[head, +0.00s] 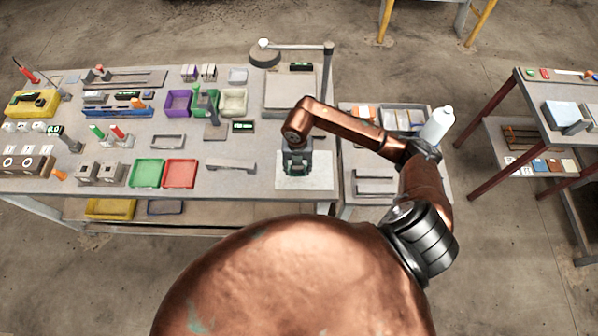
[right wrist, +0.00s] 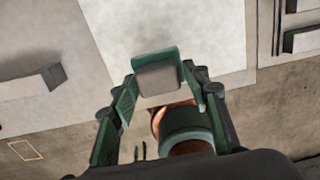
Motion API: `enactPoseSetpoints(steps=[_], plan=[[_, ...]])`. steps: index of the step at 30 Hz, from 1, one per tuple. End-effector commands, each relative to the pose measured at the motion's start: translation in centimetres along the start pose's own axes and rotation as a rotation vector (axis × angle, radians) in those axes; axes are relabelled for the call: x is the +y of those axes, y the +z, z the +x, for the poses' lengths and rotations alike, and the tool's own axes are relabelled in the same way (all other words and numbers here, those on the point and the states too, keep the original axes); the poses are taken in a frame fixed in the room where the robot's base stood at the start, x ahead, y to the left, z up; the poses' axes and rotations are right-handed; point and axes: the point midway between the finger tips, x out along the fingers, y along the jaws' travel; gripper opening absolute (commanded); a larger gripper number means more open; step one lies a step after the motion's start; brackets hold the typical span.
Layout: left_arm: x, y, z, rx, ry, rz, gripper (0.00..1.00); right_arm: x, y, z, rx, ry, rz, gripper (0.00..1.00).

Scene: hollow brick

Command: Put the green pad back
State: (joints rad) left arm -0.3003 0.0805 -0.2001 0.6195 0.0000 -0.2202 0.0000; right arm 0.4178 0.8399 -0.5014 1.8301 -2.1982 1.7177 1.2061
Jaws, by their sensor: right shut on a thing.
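The green pad (right wrist: 153,56) shows in the right wrist view as a small dark green piece with a grey block-like face on its near side. My right gripper (right wrist: 160,80) is shut on it, with a green-lined finger at each side. In the head view my right gripper (head: 296,168) points down over a pale white sheet (head: 319,172) at the table's front right. The pad is mostly hidden there by the gripper. Whether the pad touches the sheet I cannot tell. My left gripper is not in view.
A green tray (head: 146,173) and a red tray (head: 180,173) lie left on the table. A grey bar-like block (head: 231,164) lies nearer the sheet. A grey plate (head: 290,92) is behind my arm. A white bottle (head: 438,125) stands by my right forearm.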

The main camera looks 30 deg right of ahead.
Motion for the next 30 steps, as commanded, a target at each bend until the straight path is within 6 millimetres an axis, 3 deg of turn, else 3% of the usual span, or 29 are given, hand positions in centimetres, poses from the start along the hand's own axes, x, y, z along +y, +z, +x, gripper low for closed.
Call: enactPoseSetpoints(steps=[9,20,21,28,30], plan=[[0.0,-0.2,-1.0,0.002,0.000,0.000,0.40,-0.5,0.4,3.6,0.003,-0.001,0.001,0.20],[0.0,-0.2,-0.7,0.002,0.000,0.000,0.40,-0.5,0.5,4.2,0.001,-0.001,0.000,0.20],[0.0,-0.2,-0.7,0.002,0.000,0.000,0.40,-0.5,0.5,4.2,0.001,-0.001,0.000,0.44],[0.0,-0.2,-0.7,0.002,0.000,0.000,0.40,-0.5,0.5,4.2,0.001,-0.001,0.000,0.60],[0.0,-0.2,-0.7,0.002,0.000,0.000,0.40,-0.5,0.5,4.1,0.001,-0.001,0.000,0.60]])
